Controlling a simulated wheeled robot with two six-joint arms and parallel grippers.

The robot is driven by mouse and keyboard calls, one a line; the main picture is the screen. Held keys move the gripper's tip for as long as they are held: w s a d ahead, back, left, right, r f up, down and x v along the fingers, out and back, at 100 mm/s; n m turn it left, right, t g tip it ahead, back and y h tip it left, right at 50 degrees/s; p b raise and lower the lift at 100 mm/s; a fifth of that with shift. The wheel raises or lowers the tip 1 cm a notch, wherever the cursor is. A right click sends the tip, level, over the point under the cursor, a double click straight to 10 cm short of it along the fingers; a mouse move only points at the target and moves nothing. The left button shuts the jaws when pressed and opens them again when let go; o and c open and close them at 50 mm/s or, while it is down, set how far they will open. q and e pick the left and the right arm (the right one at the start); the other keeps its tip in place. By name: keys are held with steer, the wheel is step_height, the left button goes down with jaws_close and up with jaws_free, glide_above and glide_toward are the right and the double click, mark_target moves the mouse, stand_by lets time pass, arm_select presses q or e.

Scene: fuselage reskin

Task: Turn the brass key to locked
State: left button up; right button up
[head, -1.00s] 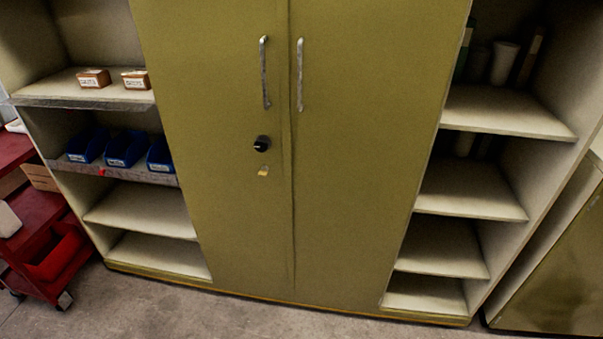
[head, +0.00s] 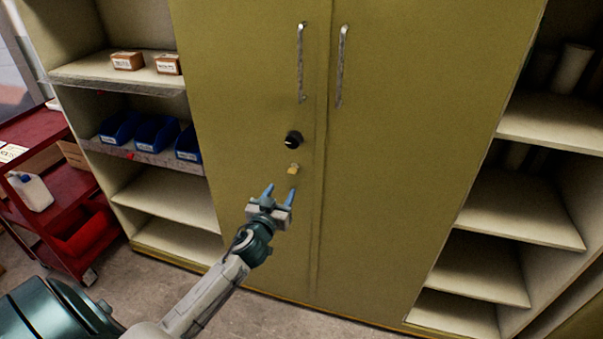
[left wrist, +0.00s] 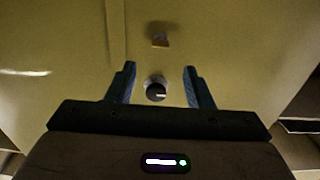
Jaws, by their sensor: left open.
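The brass key (head: 293,169) is small and sits on the left olive cabinet door, just below a round black knob (head: 293,139). My left gripper (head: 280,192) is open and empty, a little below and left of the key in the head view. In the left wrist view the door appears upside down, with the key (left wrist: 160,40) beyond the fingertips and the knob (left wrist: 156,90) framed between the two fingers. The fingers do not appear to touch the key. The key's exact angle is too small to tell. My right gripper is out of view.
Two vertical metal handles (head: 301,62) (head: 340,66) stand above the knob on the closed doors. Open shelves on the left hold blue bins (head: 155,133) and small boxes (head: 127,61). A red cart (head: 62,190) stands at the far left. The door surface around the key is otherwise flat.

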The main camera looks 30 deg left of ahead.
mark_target(293, 170)
arm_select(q)
steer(key=p+x, duration=0.2)
steer(key=x, duration=0.7)
steer(key=shift+w, duration=0.15)
steer(key=c, duration=1)
